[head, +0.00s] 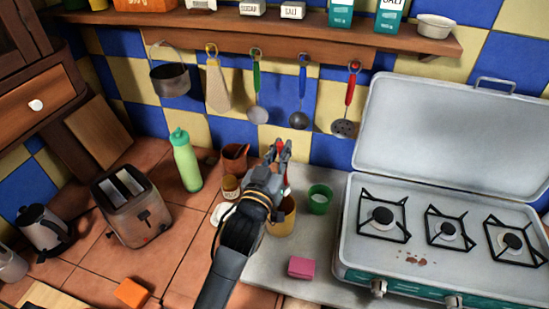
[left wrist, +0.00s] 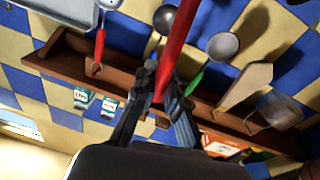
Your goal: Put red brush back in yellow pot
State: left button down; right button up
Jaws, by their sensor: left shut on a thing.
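My left gripper (head: 284,150) reaches over the counter, fingers pointing toward the tiled wall. It is shut on the red brush, whose long red handle (left wrist: 176,48) runs between the fingers (left wrist: 160,88) in the left wrist view. In the head view only small red parts of the brush show by the fingers; its bristles cannot be made out. The yellow pot (head: 287,222) stands on the grey counter just below the gripper, partly hidden by the wrist. Whether the brush touches the pot cannot be told. My right gripper is out of view.
A green cup (head: 319,198) stands right of the pot, before the stove (head: 430,235). A pink sponge (head: 302,267) lies in front. A brown jug (head: 235,158), small jar (head: 230,187) and green bottle (head: 186,160) stand left. Utensils hang under the shelf (head: 330,33).

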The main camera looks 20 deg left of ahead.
pick_arm(q)
jog(key=shift+s+d+f+b, duration=0.1)
jog(key=shift+d+f+b, duration=0.05)
jog(key=shift+f+b, duration=0.35)
jog(key=shift+s+d+f+b, duration=0.1)
jog(key=shift+d+f+b, duration=0.05)
jog(key=shift+f+b, duration=0.35)
jog(key=shift+a+f+b, duration=0.15)
jog(key=shift+f+b, duration=0.7)
jog(key=shift+f, duration=0.05)
notch_tip(320, 180, down, 5)
jog(key=b, duration=0.3)
jog(key=shift+r, duration=0.1)
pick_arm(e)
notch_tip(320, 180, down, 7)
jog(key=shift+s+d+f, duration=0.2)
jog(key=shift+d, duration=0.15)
